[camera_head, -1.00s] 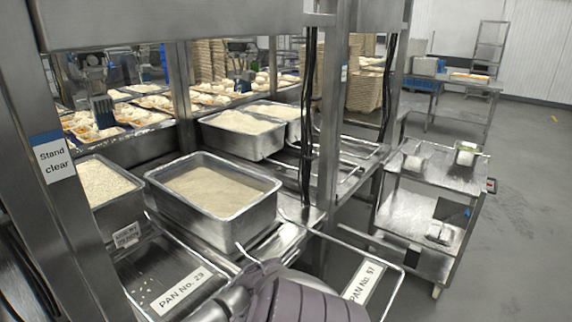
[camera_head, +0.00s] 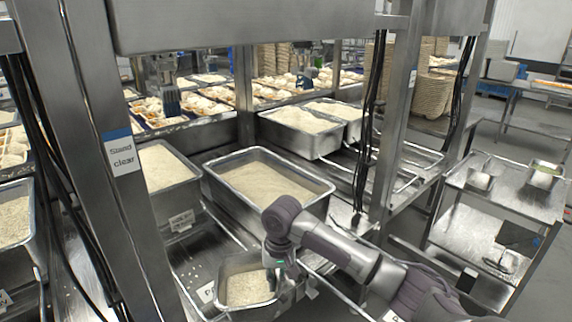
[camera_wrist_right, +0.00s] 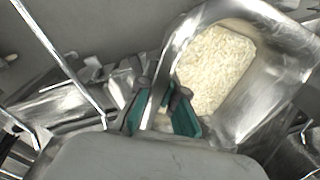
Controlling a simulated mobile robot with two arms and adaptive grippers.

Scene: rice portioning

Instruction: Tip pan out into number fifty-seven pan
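A small metal pan (camera_head: 225,268) with pale rice in it is at the front of the rack, over the slot with the mostly covered white label (camera_head: 206,292). It also shows in the right wrist view (camera_wrist_right: 268,92), with its rice to the right of the fingers. My right gripper (camera_head: 277,268) is at the pan's right side; in the wrist view its green-padded fingers (camera_wrist_right: 160,115) are on either side of the pan's rim. Whether the pan rests or hangs is unclear. The number fifty-seven label is not readable; my right arm covers that area. My left gripper is not in view.
A large pan of rice (camera_head: 212,189) stands just behind the small pan, with another rice pan (camera_head: 180,205) to its left. A steel post (camera_head: 105,200) rises at the left. A steel cart (camera_head: 520,205) stands at the right.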

